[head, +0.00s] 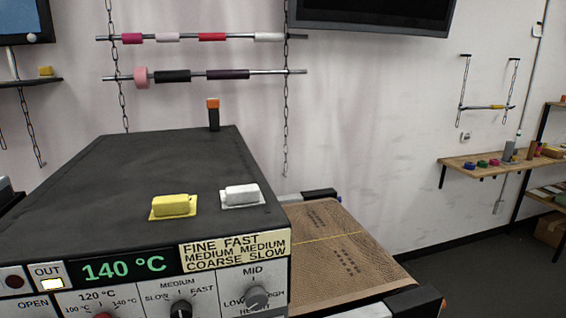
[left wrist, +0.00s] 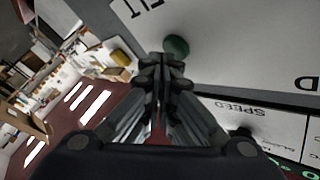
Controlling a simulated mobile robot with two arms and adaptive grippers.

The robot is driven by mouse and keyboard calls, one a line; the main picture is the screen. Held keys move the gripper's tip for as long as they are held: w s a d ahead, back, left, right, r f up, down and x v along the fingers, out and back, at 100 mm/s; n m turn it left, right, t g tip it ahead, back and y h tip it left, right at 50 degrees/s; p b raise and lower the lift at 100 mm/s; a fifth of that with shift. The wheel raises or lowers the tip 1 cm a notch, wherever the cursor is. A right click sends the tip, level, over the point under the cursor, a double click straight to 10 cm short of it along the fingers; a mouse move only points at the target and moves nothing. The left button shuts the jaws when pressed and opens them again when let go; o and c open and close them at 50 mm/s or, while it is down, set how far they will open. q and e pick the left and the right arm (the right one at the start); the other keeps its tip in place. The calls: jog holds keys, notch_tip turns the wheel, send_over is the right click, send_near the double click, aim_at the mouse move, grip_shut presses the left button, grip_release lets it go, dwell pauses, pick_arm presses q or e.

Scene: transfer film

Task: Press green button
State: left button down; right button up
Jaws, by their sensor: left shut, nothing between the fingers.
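The green button (left wrist: 176,46) is a small dark green round knob on the machine's pale front panel (left wrist: 225,40), seen in the left wrist view. My left gripper (left wrist: 162,62) is shut and empty. Its fingertips lie just below and slightly left of the button in that picture; I cannot tell whether they touch it. The machine (head: 150,170) stands at the left of the head view, with a dark top and a lit 140 °C display (head: 122,267). The green button and both grippers are out of the head view.
A yellow block (head: 174,205) and a white block (head: 240,194) sit on the machine's top. A brown bed (head: 335,240) extends behind it at the right. Rolls on bars (head: 205,37) hang on the wall. A wooden shelf (head: 500,163) is at the far right.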

pick_arm(q)
jog(key=shift+s, duration=0.2)
jog(key=shift+s+d+p, duration=0.2)
jog(key=shift+s+d, duration=0.1)
jog(key=shift+s, duration=0.65)
jog(key=shift+s+d+p, duration=0.2)
jog(key=shift+s+d, duration=0.05)
jog(key=shift+s, duration=0.7)
jog(key=shift+s+d+p, duration=0.2)
jog(key=shift+s+d, duration=0.1)
jog(key=shift+s, duration=0.65)
jog(key=s+a+f+n+g+y, duration=0.2)
jog(key=a+f, duration=0.1)
jog(key=f, duration=0.8)
jog(key=s+a+f+n+g+y+b, duration=0.1)
jog(key=s+a+f+n+g+y, duration=0.15)
jog(key=f, duration=0.85)
jog(key=s+a+f+n+g+y, duration=0.2)
jog(key=a+f+y, duration=0.1)
jog(key=f, duration=0.9)
jog(key=s+a+f+n+g+y, duration=0.1)
jog(key=s+f+g, duration=0.4)
jog(key=s+f, duration=0.5)
jog(key=s+a+f+n+g+y+b, duration=0.1)
jog(key=s+f+n+g, duration=0.2)
jog(key=s+f, duration=0.7)
jog(key=s+g, duration=0.1)
jog(key=s, duration=0.6)
jog(key=shift+s+g+b, duration=0.3)
jog(key=shift+s+g, duration=0.05)
